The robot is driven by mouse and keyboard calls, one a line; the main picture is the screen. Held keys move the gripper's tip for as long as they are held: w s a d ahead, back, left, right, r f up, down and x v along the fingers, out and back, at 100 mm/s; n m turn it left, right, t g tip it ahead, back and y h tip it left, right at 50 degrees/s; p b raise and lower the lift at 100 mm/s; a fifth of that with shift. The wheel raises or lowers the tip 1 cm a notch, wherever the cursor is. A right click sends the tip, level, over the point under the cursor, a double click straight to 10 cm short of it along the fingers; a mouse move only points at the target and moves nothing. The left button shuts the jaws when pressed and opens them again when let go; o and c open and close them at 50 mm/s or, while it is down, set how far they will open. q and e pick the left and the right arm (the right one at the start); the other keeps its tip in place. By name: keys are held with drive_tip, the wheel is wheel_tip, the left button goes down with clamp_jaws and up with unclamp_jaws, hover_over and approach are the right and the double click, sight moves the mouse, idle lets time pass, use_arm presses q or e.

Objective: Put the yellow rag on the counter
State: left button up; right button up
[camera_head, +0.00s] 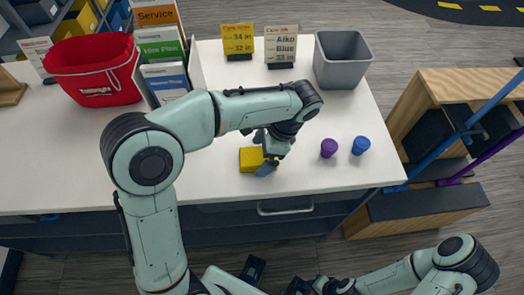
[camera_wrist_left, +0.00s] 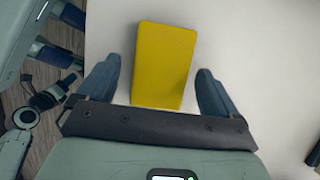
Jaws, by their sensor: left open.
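The yellow rag (camera_head: 250,159) is a small yellow block-like piece lying on the white counter (camera_head: 340,178), close to its front edge. In the left wrist view the rag (camera_wrist_left: 164,62) lies between the two dark fingers of my left gripper (camera_wrist_left: 158,88). A gap shows between the rag and each finger. In the head view my left gripper (camera_head: 265,152) is at the rag's right side, and its fingers partly cover the rag. The left gripper is open. My right arm shows at the bottom right of the head view, but its gripper cannot be made out clearly.
A purple cup (camera_head: 328,148) and a blue cup (camera_head: 360,145) stand right of the rag. A grey bin (camera_head: 342,60), two small signs (camera_head: 280,46), a brochure holder (camera_head: 165,60) and a red bucket (camera_head: 95,70) stand further back. The counter's left front is clear.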

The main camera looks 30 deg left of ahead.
use_arm(q)
drive_tip(key=p+v, duration=0.2)
drive_tip(key=v, duration=1)
drive_tip(key=shift+p, duration=0.4)
use_arm(e)
drive_tip(key=r, duration=0.1)
drive_tip(key=w+r, duration=0.1)
drive_tip(key=r, duration=0.1)
drive_tip(key=shift+w+r, duration=0.1)
drive_tip(key=shift+w, duration=0.2)
drive_tip(key=shift+s, duration=0.1)
